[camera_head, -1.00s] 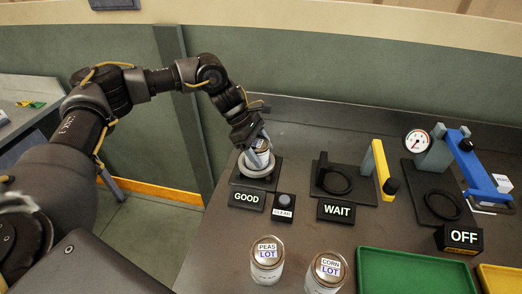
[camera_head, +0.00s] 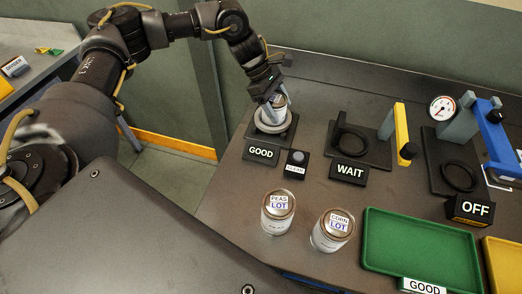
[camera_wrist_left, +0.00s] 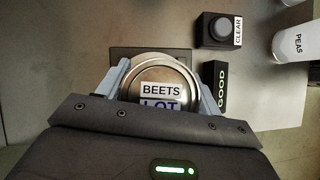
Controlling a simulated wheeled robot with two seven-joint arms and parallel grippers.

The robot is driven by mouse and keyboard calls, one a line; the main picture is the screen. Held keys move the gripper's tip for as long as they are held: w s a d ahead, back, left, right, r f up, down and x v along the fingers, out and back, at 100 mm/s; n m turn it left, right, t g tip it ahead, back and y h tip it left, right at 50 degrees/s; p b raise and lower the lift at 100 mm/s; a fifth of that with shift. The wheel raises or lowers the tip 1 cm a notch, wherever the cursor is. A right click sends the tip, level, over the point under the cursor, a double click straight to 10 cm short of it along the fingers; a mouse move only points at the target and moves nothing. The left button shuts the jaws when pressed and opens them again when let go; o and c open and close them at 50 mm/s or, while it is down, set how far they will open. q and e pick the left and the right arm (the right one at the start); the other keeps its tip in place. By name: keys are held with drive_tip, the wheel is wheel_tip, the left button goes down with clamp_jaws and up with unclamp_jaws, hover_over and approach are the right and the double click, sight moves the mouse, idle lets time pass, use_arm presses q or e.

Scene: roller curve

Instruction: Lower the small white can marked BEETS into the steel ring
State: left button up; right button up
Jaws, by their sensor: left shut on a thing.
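The small white can marked BEETS shows its silver lid and BEETS LOT label in the left wrist view (camera_wrist_left: 160,78). In the head view the can (camera_head: 278,100) is mostly hidden by the fingers. My left gripper (camera_head: 274,104) is shut on it from both sides. The steel ring (camera_head: 272,124) sits on a dark base behind the GOOD sign. The can is over the ring, roughly upright; I cannot tell whether its bottom is inside. The ring is hidden under the can in the wrist view. My right gripper is not in view.
A GOOD sign (camera_head: 262,153) and a CLEAR button (camera_head: 296,160) stand in front of the ring. A PEAS can (camera_head: 278,212) and a CORN can (camera_head: 332,230) stand nearer. A WAIT station (camera_head: 350,148) is to the right, with a green tray (camera_head: 420,245) in front.

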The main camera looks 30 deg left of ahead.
use_arm(q)
drive_tip(key=shift+r, duration=0.2)
drive_tip(key=shift+r+p, duration=2)
drive_tip(key=shift+r, duration=1.6)
